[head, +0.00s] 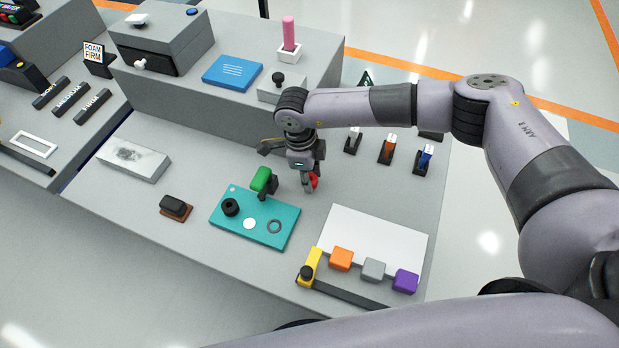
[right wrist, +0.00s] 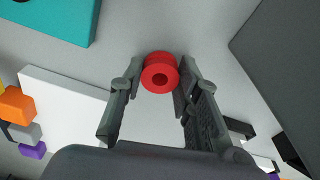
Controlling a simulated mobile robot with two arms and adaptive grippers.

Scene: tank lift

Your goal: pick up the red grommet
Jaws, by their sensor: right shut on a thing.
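The red grommet (head: 314,181) is a small ring-shaped part, partly hidden by my right gripper (head: 309,184) in the head view. In the right wrist view, the red grommet (right wrist: 160,72) sits between the two fingertips of my right gripper (right wrist: 162,74), its round face with the centre hole towards the camera. The fingers touch it on both sides, so the gripper is shut on it. It is at or close above the grey bench top; I cannot tell whether it touches. My left gripper is not in view.
A teal plate (head: 256,237) with a green-topped clamp (head: 262,179) stands just left of the gripper. A white board (head: 375,235) with orange, grey and purple blocks lies in front to the right. A raised grey shelf (head: 210,107) stands behind. Small upright switches (head: 387,149) are at the right.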

